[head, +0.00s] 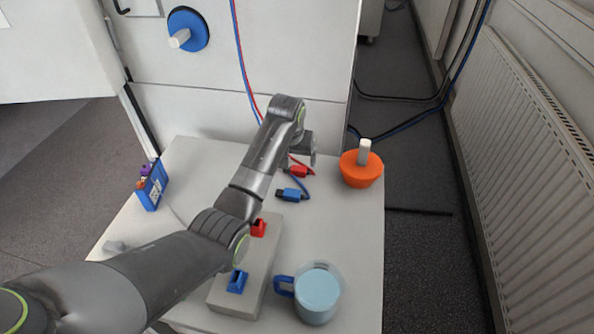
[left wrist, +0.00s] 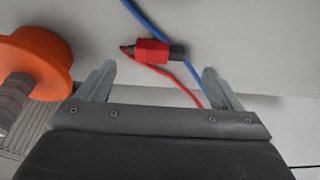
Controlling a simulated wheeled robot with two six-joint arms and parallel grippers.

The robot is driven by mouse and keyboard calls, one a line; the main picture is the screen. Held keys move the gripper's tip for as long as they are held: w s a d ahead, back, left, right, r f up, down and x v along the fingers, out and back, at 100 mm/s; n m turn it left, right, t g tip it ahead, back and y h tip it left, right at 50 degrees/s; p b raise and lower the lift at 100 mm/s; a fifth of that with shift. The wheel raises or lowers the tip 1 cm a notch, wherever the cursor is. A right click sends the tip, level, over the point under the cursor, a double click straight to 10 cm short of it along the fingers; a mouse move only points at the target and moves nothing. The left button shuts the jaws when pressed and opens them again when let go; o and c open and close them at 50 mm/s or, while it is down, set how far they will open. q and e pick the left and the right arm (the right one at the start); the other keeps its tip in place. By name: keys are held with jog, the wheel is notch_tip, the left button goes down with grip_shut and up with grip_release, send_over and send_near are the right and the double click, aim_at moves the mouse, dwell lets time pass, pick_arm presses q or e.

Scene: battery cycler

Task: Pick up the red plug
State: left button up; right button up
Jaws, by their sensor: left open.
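The red plug (head: 299,171) lies on the white table near its back edge, with a red cable attached. In the left wrist view the red plug (left wrist: 152,52) lies beyond and between the two fingertips, apart from them, with a dark tip at its right end. My left gripper (head: 312,155) is beside the plug, partly hidden by its own wrist. In the left wrist view the left gripper (left wrist: 159,78) is open, with nothing between its fingers. My right gripper is not in view.
A blue plug (head: 291,194) lies just in front. An orange knob-like object (head: 361,170) stands close on the right. A grey block with red and blue sockets (head: 225,292), a blue mug (head: 317,294) and a blue box (head: 152,188) are on the table (head: 350,235).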

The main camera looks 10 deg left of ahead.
aim_at(295, 168)
pick_arm(q)
jog(key=shift+x, duration=2.7)
jog(key=shift+w, duration=0.1)
jog(key=shift+c, duration=0.2)
jog(key=c, duration=1)
